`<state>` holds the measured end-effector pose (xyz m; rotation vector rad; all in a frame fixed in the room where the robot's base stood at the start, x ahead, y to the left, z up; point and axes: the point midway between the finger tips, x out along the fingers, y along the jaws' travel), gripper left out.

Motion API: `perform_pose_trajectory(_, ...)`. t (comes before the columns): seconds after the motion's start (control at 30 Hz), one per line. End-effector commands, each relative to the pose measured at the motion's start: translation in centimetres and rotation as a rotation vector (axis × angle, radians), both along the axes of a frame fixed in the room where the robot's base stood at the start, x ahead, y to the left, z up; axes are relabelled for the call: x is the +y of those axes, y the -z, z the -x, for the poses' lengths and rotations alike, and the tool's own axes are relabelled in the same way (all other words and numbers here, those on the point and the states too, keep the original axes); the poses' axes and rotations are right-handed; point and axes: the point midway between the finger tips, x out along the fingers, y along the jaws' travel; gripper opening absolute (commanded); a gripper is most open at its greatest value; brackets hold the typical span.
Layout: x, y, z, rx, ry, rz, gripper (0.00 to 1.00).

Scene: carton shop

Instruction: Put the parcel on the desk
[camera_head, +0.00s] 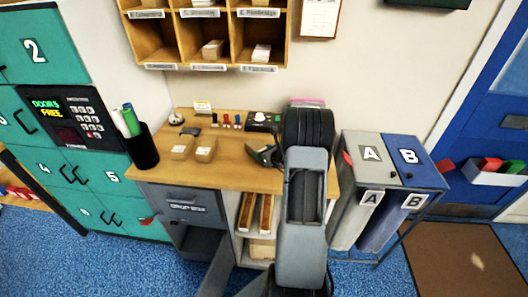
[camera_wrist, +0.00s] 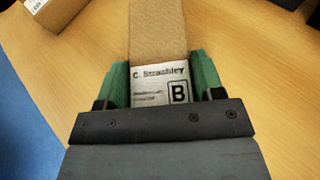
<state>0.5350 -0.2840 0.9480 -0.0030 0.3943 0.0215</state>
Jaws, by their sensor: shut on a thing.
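A small brown parcel (camera_wrist: 158,35) with a white label reading "C. In the head view my gripper (camera_head: 264,154) is low over the right part of the desk (camera_head: 228,178), and my arm hides the held parcel. Two other brown parcels, a left one (camera_head: 183,147) and a right one (camera_head: 205,149), sit on the desk.
A black pen cup (camera_head: 143,148) stands at the desk's left. Stamps (camera_head: 226,121) and a control box (camera_head: 262,120) line the back. Pigeonholes (camera_head: 205,40) hang above. Grey A (camera_head: 367,150) and blue B (camera_head: 407,158) bins stand right. Desk in front of the parcels is clear.

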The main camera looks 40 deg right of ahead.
Motion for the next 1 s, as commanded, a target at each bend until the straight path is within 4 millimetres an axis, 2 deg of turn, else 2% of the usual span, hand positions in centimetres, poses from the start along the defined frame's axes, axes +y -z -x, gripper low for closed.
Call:
perform_pose_trajectory(0.5,-0.02,0.84,-0.03,-0.003,0.001,0.001,0.32)
perform_pose_trajectory(0.53,0.0,0.86,-0.02,-0.001,0.001,0.001,0.62)
perform_pose_trajectory(0.8,0.0,0.73,-0.02,-0.001,0.001,0.0,0.87)
perform_pose_trajectory(1.0,0.0,0.7,-0.02,-0.001,0.001,0.0,0.87)
